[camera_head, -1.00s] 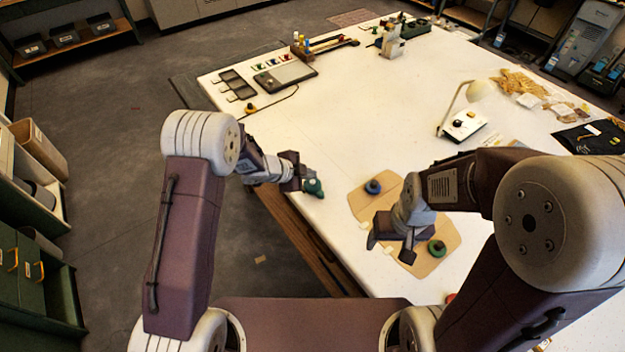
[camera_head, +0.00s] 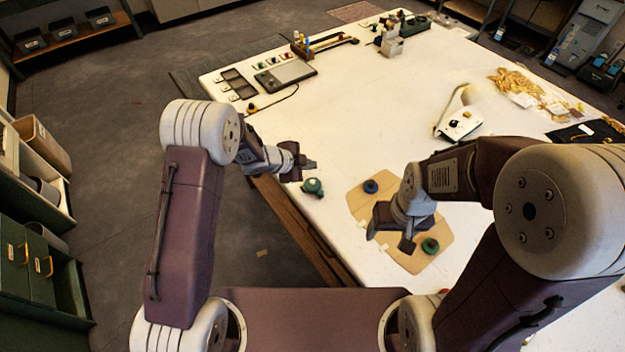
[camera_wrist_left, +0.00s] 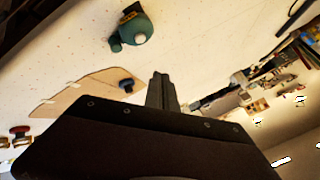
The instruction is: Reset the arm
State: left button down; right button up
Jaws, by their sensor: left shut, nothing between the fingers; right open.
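My left gripper (camera_head: 308,164) is shut and empty at the table's left edge. It is raised beside a teal-green rounded object (camera_head: 313,187), apart from it. In the left wrist view the shut fingers (camera_wrist_left: 161,92) point up the picture, and the teal object (camera_wrist_left: 132,32) lies beyond them, with a dark part at its top. My right gripper (camera_head: 390,242) hangs over the near left part of a tan mat (camera_head: 414,212); it is open, with nothing seen between its fingers.
A blue round piece (camera_head: 370,187) and a green ring-like piece (camera_head: 430,246) sit on the mat. A grey device (camera_head: 285,77) lies at the far left. The middle of the white table (camera_head: 375,115) is clear.

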dwell(0.5)
pick_arm(q)
jog(key=w+a+r+n+t+b, duration=0.25)
jog(key=a+r+b, duration=0.2)
jog(key=r, duration=0.35)
jog(key=s+a+n+y+b, duration=0.3)
jog(key=s+a+n+y, duration=0.4)
jog(key=a, duration=0.3)
jog(key=s+a+f+n+g, duration=0.1)
jog(key=s+f+n+g, duration=0.2)
jog(key=s, duration=0.7)
jog(key=s+a+f+n+g, duration=0.1)
jog(key=s+f+n+g, duration=0.3)
jog(key=s, duration=0.7)
jog(key=shift+s+a+f+n+p, duration=0.3)
jog(key=shift+f+n, duration=0.25)
jog(key=shift+n, duration=0.7)
jog(key=shift+g, duration=0.25)
